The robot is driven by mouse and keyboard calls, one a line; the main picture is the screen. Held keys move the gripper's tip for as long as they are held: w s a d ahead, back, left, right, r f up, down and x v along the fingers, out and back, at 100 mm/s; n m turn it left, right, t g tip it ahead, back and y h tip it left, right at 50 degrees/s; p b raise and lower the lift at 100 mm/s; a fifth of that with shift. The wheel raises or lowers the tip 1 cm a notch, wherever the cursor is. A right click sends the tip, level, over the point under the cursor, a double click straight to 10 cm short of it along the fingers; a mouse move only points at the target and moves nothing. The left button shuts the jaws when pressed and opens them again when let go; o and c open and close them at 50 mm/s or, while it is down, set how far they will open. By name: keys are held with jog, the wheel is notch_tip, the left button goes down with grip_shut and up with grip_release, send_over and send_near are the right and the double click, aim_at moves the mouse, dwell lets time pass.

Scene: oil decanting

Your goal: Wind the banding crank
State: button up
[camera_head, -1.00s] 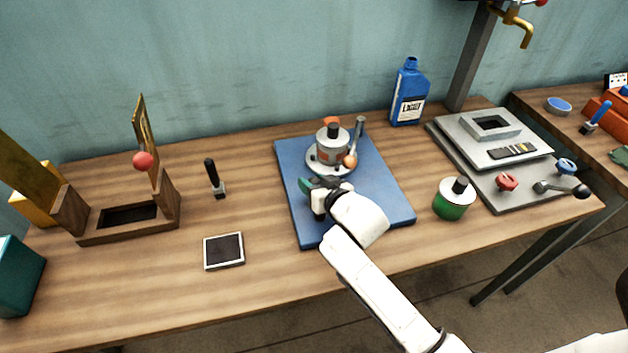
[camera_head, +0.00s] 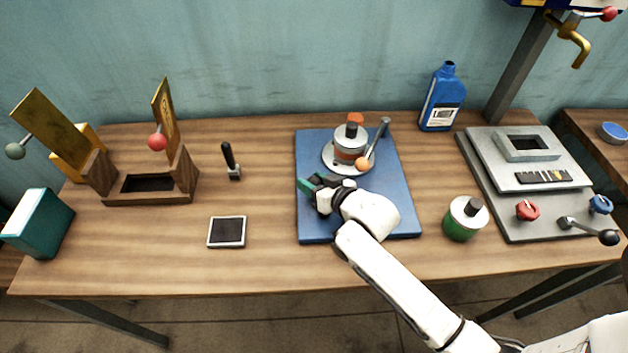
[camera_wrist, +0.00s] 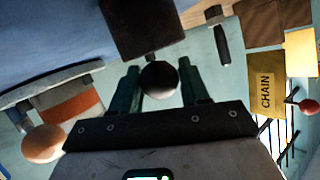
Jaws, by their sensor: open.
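A grey round device with an orange-red band (camera_head: 349,150) stands on the blue mat (camera_head: 396,222). A grey lever (camera_head: 379,137) and an orange ball knob (camera_head: 363,165) are at its right front. In the wrist view, the banded body (camera_wrist: 75,108) and the orange knob (camera_wrist: 42,143) are at the left. My gripper (camera_head: 308,188) is low over the mat's left side, in front of the device. In the wrist view my gripper (camera_wrist: 159,70) is open, with a black ball knob (camera_wrist: 160,79) showing between its fingers. A dark block (camera_wrist: 140,28) is beyond that knob; my gripper hides both in the head view.
A green jar (camera_head: 461,226) stands right of the mat, and a blue bottle (camera_head: 441,98) behind. A grey panel (camera_head: 480,174) with knobs is further right. A black-handled tool (camera_head: 230,161), framed pad (camera_head: 227,232) and wooden holder (camera_head: 150,198) are left. Front table space is clear.

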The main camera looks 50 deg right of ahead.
jog(key=o, duration=0.3)
jog(key=b+v, duration=0.1)
jog(key=v, duration=0.8)
jog(key=shift+s+b, duration=0.3)
jog(key=shift+b, duration=0.1)
jog(key=shift+s+a+r, duration=0.15)
jog(key=shift+s+r, duration=0.2)
jog(key=shift+s, duration=0.2)
jog(key=shift+c, duration=0.3)
